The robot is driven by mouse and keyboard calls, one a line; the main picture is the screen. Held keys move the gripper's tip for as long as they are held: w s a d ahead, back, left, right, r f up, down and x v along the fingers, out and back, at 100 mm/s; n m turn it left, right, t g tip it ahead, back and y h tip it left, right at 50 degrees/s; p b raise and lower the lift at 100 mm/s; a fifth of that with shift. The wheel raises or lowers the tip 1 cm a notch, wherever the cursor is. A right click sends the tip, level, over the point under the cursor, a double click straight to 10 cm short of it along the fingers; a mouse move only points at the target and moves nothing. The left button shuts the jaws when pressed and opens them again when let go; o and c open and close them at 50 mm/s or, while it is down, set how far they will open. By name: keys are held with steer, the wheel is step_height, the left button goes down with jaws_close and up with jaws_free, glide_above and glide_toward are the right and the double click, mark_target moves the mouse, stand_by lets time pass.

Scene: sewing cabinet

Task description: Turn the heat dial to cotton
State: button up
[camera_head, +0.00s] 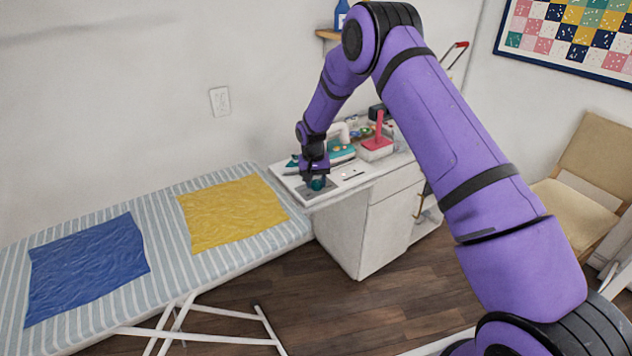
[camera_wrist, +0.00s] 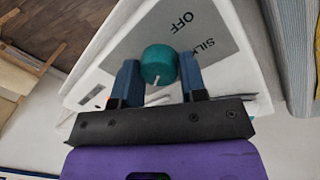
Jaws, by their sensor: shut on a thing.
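The teal heat dial (camera_wrist: 158,62) stands on a grey plate (camera_wrist: 205,28) in the wrist view. My gripper (camera_wrist: 159,76) is shut on the dial, one blue finger on each side. The words OFF and SILK show on the plate at the upper right; other labels are hidden behind the dial and fingers. A short white mark shows on the dial's side toward my palm. In the head view my gripper (camera_head: 316,178) points down over the dial (camera_head: 317,184) at the near end of the white cabinet top (camera_head: 335,193).
A teal-and-white iron (camera_head: 341,151) and a red-handled item (camera_head: 378,143) stand behind the dial. The striped ironing board (camera_head: 165,228) with yellow cloth (camera_head: 232,212) and blue cloth (camera_head: 85,268) is left of the cabinet. A chair (camera_head: 580,190) stands at right.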

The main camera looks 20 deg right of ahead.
mark_target(313, 182)
steer(key=o, duration=0.9)
steer(key=shift+o, duration=0.2)
step_height(313, 182, up, 11)
steer(key=shift+a, duration=0.45)
steer(key=shift+w+f, duration=0.1)
